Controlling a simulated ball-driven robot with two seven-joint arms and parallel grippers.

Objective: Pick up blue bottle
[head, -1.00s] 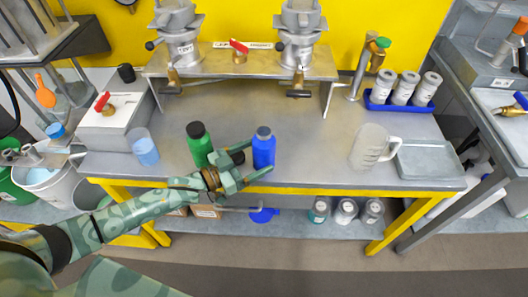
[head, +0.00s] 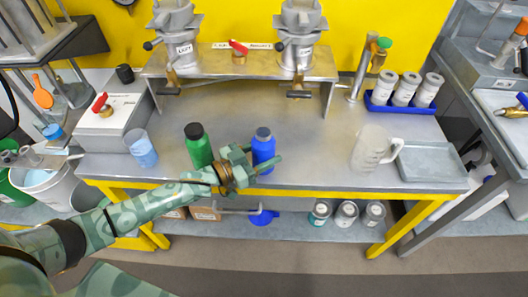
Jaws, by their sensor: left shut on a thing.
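The blue bottle (head: 263,146) with a grey cap stands upright near the front edge of the metal bench, right of the middle of the green bottle. My left gripper (head: 262,162) reaches in from the left and is shut on the blue bottle, with its fingers around the lower body. The bottle's base is partly hidden by the fingers, so I cannot tell whether it touches the bench. My right gripper is not in view.
A green bottle (head: 198,145) stands close left of my gripper. A clear beaker with blue liquid (head: 141,148) is further left. A frosted jug (head: 370,148) and a grey tray (head: 430,162) lie right. The bench (head: 310,155) is bare between bottle and jug.

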